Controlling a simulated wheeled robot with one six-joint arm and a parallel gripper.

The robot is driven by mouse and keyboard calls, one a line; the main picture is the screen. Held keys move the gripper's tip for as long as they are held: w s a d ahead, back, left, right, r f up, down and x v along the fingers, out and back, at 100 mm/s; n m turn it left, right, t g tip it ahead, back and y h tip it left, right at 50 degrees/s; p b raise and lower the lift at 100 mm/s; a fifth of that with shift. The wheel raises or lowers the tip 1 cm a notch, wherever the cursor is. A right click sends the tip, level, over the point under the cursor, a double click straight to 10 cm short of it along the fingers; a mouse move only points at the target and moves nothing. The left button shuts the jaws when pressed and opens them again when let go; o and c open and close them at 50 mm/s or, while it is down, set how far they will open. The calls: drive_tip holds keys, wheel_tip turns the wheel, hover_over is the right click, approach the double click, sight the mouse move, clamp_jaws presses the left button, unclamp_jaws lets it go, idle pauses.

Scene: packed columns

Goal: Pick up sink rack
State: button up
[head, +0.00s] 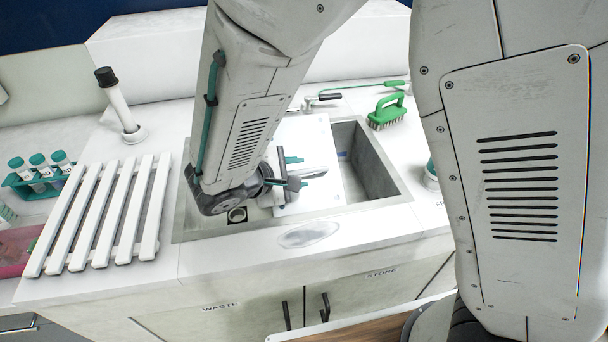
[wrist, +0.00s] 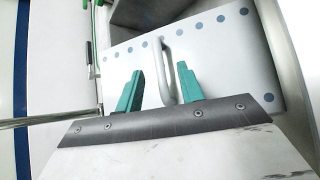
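A white panel (head: 312,130) with a row of holes, which I take as the sink rack, lies over the left and middle of the sink. In the wrist view this panel (wrist: 225,52) shows blue-looking holes and a pale raised bar handle (wrist: 168,70). My gripper (head: 298,170) is over the panel, and in the wrist view its teal fingers (wrist: 158,68) are apart, one on each side of the handle. A gap shows between the handle and the left finger; contact with the right finger is unclear. The arm hides part of the panel.
A white slatted rack (head: 105,215) lies on the counter at left. A tube rack (head: 40,178), a white stand with black top (head: 118,105) and a green brush (head: 387,112) stand around the sink (head: 382,185). A tap (head: 318,101) is behind it.

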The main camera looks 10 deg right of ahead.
sight(309, 171)
drive_tip(key=x, duration=0.6)
clamp_jaws()
